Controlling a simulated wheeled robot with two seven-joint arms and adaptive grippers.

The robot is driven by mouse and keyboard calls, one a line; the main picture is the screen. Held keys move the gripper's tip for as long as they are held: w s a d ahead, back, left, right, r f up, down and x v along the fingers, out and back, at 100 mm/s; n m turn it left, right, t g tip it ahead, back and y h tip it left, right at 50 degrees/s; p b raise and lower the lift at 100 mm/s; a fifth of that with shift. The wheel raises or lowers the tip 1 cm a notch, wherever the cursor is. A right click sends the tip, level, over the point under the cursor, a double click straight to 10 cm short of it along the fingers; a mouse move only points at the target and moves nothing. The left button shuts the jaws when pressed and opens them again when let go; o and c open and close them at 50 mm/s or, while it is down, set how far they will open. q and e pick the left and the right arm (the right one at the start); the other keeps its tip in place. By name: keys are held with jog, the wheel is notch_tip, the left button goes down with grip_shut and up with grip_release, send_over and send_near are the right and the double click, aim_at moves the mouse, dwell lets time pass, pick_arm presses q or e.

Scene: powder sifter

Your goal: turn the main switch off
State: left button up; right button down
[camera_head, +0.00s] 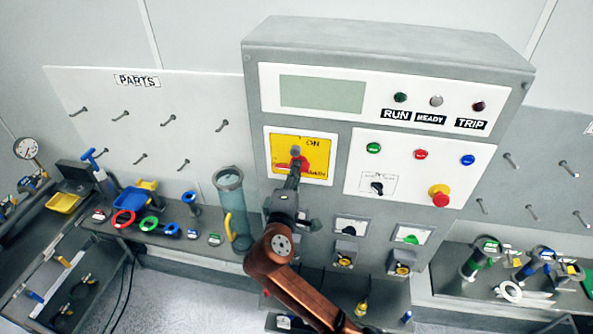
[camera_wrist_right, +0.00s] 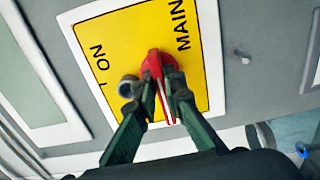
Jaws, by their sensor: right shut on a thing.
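The main switch is a yellow plate (camera_head: 317,157) in a white frame on the upper left of the grey cabinet's front, with a red handle (camera_wrist_right: 153,63) in its middle. The plate reads ON and MAIN. My right gripper (camera_head: 296,166) is at the plate, and in the right wrist view its two fingers (camera_wrist_right: 167,95) are closed on the red handle from both sides. The handle lies roughly crosswise on the plate in the head view, partly hidden by the gripper. A grey round peg (camera_wrist_right: 128,86) stands beside the handle on the ON side. My left gripper is not in view.
A display (camera_head: 322,93) and indicator lamps sit above the switch. A panel with push buttons and a red emergency stop (camera_head: 439,196) is to its right. A clear cylinder with a yellow handle (camera_head: 230,200) stands on the bench at left. Pegboards flank the cabinet.

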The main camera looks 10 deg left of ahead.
jog(key=c, duration=2)
grip_release()
jog(key=shift+a, duration=0.1)
